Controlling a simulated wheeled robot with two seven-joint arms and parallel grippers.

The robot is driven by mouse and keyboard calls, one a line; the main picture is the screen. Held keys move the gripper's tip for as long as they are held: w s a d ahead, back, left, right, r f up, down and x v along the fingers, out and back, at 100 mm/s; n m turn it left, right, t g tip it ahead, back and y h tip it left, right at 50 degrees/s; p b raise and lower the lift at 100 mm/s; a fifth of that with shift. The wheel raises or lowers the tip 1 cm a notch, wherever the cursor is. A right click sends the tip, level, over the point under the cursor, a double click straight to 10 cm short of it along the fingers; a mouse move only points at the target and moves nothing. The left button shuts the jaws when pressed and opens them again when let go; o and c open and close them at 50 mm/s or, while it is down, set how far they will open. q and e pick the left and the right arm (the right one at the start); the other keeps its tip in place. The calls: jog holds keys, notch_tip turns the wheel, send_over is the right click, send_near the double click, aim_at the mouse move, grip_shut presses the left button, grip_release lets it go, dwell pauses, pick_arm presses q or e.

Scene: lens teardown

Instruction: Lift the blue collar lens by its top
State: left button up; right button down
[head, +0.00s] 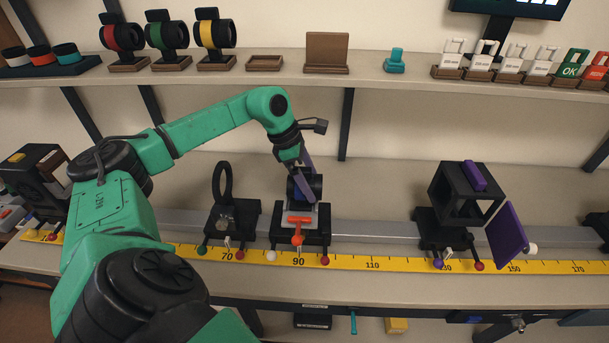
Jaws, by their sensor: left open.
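The blue collar lens (318,187) stands upright in a black rail carriage (315,237) near the 90 mark. It looks dark, and my gripper's fingers partly hide it, so little of its collar shows. My left gripper (304,181) reaches down from above, with its purple fingers at the lens's upper part. It is open; I cannot tell whether the fingers touch the lens. My right gripper is out of view.
An empty black ring holder (223,186) stands just left of the lens. A black cage with a purple flap (507,234) stands farther right. An orange lever (297,226) is on the carriage front. Red, green and yellow collar lenses (215,37) sit on the shelf (345,65) behind.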

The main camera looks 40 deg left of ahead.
pick_arm(q)
jog(key=shift+w+a+f, duration=0.1)
jog(key=shift+a+f, duration=0.05)
jog(key=c, duration=0.7)
grip_shut()
